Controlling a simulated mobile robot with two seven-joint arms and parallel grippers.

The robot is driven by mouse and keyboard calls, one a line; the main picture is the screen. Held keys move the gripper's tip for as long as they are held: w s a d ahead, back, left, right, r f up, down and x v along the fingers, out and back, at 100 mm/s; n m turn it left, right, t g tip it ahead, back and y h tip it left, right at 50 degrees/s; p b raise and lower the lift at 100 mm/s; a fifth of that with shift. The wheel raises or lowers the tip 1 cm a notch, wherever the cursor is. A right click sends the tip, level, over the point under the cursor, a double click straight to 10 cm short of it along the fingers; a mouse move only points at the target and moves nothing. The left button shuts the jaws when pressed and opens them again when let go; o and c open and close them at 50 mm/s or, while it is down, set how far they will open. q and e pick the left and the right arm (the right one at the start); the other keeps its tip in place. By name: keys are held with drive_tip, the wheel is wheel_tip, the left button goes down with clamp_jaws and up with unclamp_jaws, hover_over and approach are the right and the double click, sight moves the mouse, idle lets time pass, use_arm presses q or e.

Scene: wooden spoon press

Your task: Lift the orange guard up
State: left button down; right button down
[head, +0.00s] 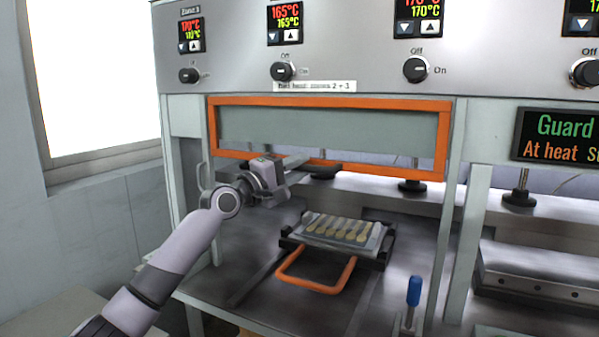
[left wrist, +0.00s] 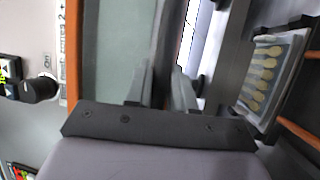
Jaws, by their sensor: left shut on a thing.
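The orange guard (head: 330,102) is an orange frame around a grey-green clear panel, hanging upright across the press opening. Its lower bar is above the tray, with an open gap below. My left gripper (head: 292,163) is at the guard's lower bar, left of its middle, and is shut on it. The exact contact is partly hidden by the gripper. My right gripper is not in view.
A tray of wooden spoons (head: 340,231) with an orange loop handle (head: 315,285) sits below the guard. A blue-handled lever (head: 413,292) stands at front right. Knobs and temperature displays (head: 285,24) line the panel above. A status screen (head: 560,137) is at right.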

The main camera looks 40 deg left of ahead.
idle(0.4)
use_arm(q)
drive_tip(key=c, duration=1.1)
unclamp_jaws()
drive_tip(key=shift+o, duration=0.2)
drive_tip(key=shift+s, duration=0.1)
drive_tip(key=shift+s+a+f, duration=0.1)
drive_tip(key=shift+s+f, duration=0.05)
drive_tip(key=shift+s, duration=0.05)
drive_tip(key=b+v, duration=0.2)
drive_tip(key=v, duration=0.3)
drive_tip(key=shift+v, duration=0.75)
